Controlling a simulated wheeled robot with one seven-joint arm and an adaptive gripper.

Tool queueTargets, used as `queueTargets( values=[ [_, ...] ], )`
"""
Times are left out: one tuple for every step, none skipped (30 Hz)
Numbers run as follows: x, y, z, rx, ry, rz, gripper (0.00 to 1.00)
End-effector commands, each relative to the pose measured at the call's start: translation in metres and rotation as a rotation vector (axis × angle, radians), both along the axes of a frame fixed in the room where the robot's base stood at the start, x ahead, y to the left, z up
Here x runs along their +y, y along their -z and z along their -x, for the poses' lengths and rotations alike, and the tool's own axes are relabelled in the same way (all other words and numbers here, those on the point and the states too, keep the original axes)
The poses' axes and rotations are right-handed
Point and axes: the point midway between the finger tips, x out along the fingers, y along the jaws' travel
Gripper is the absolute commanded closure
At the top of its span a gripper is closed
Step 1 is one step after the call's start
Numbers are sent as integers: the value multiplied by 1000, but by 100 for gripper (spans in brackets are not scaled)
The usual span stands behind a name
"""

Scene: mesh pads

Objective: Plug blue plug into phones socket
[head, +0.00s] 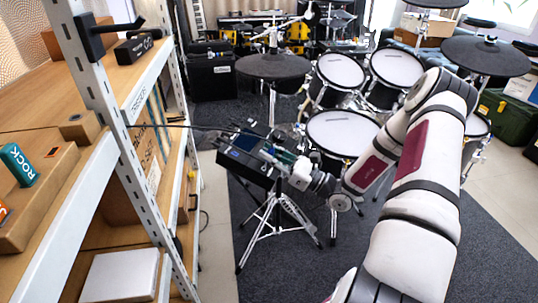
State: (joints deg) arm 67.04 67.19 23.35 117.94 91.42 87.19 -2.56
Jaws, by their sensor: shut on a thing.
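The dark drum module (234,166) sits tilted on a silver tripod stand, left of the drum kit. Its top shows a small blue patch, perhaps a screen. My gripper (262,146) reaches over the module from the right and is shut. The blue plug is too small to make out between its fingers. A thin black cable (180,127) runs from the shelf at left to the gripper area. The phones socket cannot be made out, and whether the plug touches it cannot be told.
A wooden shelf rack (120,125) with a metal upright stands close at left. It holds a teal "ROCK" box (20,165) and a black box (134,50). White-headed drums (343,133) and black cymbal pads (272,66) stand behind and right of the gripper. Dark carpet lies below.

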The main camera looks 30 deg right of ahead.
Motion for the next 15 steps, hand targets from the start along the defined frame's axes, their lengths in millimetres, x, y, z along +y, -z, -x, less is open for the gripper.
queueTargets(
  values=[
    [0,1,0,0,0,0,100],
    [0,2,-1,0,0,0,100],
    [1,3,-1,0,0,0,100],
    [1,4,-1,0,0,0,100],
    [1,4,-1,0,0,0,100],
    [1,5,-1,0,0,0,100],
    [1,5,-1,0,0,0,100],
    [1,5,-1,1,0,1,100],
    [1,5,-1,1,0,1,100],
    [1,4,-1,1,0,1,100],
    [1,4,-1,1,0,1,100],
    [1,3,-1,2,0,1,100],
    [1,3,-1,2,0,1,100],
    [1,2,-1,1,0,1,100],
    [1,1,0,1,0,1,100]
  ],
)
